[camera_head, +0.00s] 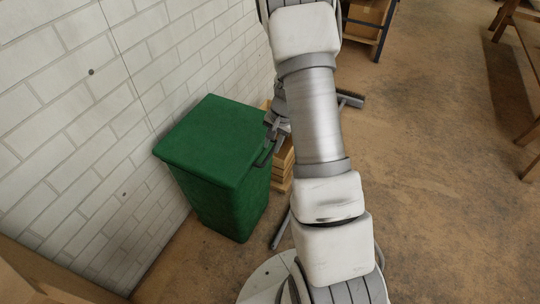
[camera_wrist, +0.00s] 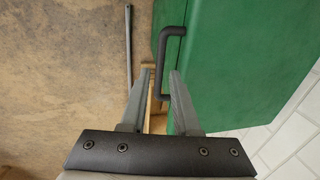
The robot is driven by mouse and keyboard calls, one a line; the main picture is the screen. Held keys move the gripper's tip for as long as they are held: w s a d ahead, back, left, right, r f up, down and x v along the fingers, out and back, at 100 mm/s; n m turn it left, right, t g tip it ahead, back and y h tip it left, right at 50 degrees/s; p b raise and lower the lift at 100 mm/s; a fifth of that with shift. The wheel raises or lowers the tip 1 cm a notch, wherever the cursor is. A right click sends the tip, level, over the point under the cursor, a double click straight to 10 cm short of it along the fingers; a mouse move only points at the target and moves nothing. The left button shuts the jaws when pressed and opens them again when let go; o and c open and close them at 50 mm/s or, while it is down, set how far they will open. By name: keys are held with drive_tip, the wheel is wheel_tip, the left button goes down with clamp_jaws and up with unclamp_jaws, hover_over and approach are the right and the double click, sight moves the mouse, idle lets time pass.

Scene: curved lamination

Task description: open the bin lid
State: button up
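The green bin (camera_head: 222,200) stands against the white brick wall, and its flat green lid (camera_head: 212,138) is shut. A dark bar handle (camera_wrist: 160,62) sticks out from the lid's edge in the wrist view; in the head view the handle (camera_head: 266,155) is on the bin's right side, partly hidden by my gripper. My gripper (camera_head: 272,128) is beside that edge. In the wrist view my gripper (camera_wrist: 161,73) is open, with one fingertip on each side of the handle's bar. I cannot tell whether the fingers touch it.
Wooden crates (camera_head: 283,160) stand just right of the bin, partly behind my arm. A grey pole (camera_wrist: 128,45) is near the handle's side. The brick wall (camera_head: 75,110) is close on the bin's left. Open floor (camera_head: 440,180) lies to the right.

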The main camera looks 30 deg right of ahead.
sight(269, 155)
drive_tip(key=shift+w+a+f+b, duration=0.1)
drive_tip(key=shift+f+b, duration=0.05)
drive_tip(key=shift+f, duration=0.6)
drive_tip(key=shift+w+a+f+b, duration=0.1)
drive_tip(key=shift+w+f+b, duration=0.1)
drive_tip(key=shift+f, duration=0.5)
drive_tip(key=shift+w+a+f+b, duration=0.1)
drive_tip(key=shift+f+b, duration=0.05)
drive_tip(key=shift+f, duration=0.6)
drive_tip(key=shift+c, duration=0.2)
clamp_jaws()
